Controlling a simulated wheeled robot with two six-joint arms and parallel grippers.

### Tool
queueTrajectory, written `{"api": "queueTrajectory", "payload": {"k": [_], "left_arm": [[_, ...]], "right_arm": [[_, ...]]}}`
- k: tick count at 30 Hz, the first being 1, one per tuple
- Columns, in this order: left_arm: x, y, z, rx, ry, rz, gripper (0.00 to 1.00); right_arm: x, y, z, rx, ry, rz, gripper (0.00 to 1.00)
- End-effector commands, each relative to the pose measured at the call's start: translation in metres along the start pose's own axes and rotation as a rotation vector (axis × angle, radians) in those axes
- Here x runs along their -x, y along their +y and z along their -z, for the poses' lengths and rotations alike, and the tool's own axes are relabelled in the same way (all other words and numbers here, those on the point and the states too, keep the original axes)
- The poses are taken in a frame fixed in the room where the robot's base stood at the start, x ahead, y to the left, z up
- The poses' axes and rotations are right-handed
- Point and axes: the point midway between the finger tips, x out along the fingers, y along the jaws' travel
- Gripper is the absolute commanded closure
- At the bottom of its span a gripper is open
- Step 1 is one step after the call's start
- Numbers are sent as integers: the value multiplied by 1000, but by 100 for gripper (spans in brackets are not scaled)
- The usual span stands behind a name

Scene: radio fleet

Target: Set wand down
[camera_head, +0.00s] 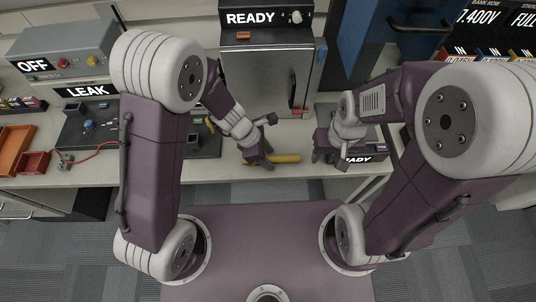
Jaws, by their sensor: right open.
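A yellow bar that may be the wand (286,158) is at the front edge of the bench, in the middle of the head view. My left gripper (262,150) is over its left part and hides some of it. I cannot tell whether the fingers grip it or only touch it, nor whether it rests on the bench. My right gripper (328,152) is open, to the right of the yellow bar and apart from it, beside a dark box with a READY label (362,158).
A grey cabinet marked READY (268,75) stands behind my grippers. At left are a box marked OFF (62,50), a dark LEAK station (80,125), a red cable (95,150) and orange and red trays (14,145). Bare bench (225,172) shows near the front edge.

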Motion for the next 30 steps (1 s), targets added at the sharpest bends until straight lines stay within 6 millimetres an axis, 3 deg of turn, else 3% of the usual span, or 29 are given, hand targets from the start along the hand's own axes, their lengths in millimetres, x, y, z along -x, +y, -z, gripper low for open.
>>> {"api": "queueTrajectory", "payload": {"k": [8, 11, 21, 25, 30], "left_arm": [[3, 0, -1, 0, 1, -1, 56], [19, 1, -3, -1, 0, -3, 56], [104, 1, -3, 1, 0, -4, 56], [120, 1, -2, 1, 0, -3, 56], [125, 0, -2, 0, 0, -1, 56]], "right_arm": [[3, 0, 0, 0, 0, 0, 51], [14, 0, 1, 0, 0, 0, 51], [54, -1, 6, 0, 0, 0, 51], [59, -1, 6, 0, 0, 0, 51], [59, -1, 6, 0, 0, 0, 51]]}}
